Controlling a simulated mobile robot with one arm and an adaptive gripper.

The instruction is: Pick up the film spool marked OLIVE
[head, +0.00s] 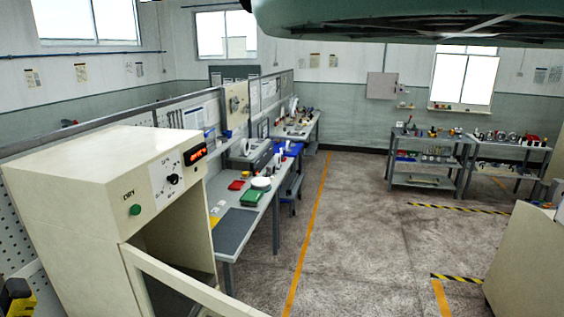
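I cannot make out a film spool marked OLIVE in the head view. Small items on the far benches and shelves are too small to identify. A white round object (261,183) lies on the workbench (262,203), next to a green item (251,197) and a red item (236,185); I cannot read any mark on them. My gripper is not in view.
A cream cabinet marked DRY (95,190) stands close at the left, its door frame (180,285) jutting forward. Shelving carts (425,158) stand at the far right. A cream block (530,265) is at the right edge. The middle floor (355,215) is clear.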

